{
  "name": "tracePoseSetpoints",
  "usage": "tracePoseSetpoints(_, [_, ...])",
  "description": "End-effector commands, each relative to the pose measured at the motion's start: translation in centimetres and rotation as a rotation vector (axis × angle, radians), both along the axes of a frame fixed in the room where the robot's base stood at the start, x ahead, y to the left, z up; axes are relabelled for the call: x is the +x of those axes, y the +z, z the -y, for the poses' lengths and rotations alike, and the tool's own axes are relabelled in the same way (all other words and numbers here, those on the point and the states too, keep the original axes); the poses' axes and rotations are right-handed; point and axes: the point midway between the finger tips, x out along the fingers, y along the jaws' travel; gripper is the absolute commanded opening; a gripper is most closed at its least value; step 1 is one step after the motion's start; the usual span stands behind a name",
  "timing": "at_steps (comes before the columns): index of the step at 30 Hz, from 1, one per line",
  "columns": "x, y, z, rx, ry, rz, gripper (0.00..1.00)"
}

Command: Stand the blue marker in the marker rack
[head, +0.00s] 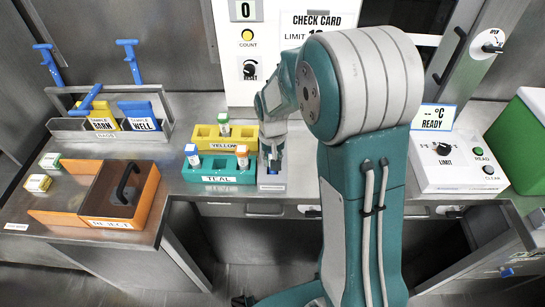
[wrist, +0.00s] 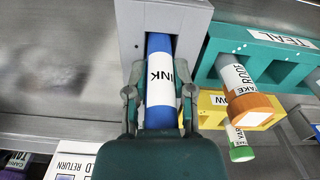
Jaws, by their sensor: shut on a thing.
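The blue marker (wrist: 160,85) has a white label reading INK and shows in the wrist view between the two fingers of my gripper (wrist: 160,98). The gripper is shut on it. The marker's far end meets a grey block (wrist: 136,28), which looks like the marker rack; I cannot tell how deep it sits in it. In the head view my gripper (head: 271,150) is over this small grey block (head: 271,187), right of the teal rack. The marker is mostly hidden there by the gripper.
The teal rack (head: 217,179) and yellow rack (head: 237,143) hold capped vials close to the left of my gripper. An orange reject tray (head: 146,205) is farther left. A control box (head: 455,178) stands right of my arm. The bench's front edge is near.

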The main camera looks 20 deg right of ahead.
Motion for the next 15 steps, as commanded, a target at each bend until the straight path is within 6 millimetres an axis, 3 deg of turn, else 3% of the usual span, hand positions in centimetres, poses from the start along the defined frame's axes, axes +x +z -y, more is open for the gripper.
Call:
tracePoseSetpoints(3, [-0.46, -0.13, -0.04, 0.000, 0.000, -0.014, 0.00])
tracePoseSetpoints(4, [-0.46, -0.12, -0.04, 0.000, 0.000, -0.014, 0.46])
tracePoseSetpoints(6, [-0.41, -0.07, -0.03, 0.001, 0.000, -0.012, 0.66])
tracePoseSetpoints(15, [-0.18, 0.09, -0.01, 0.000, 0.000, -0.005, 0.66])
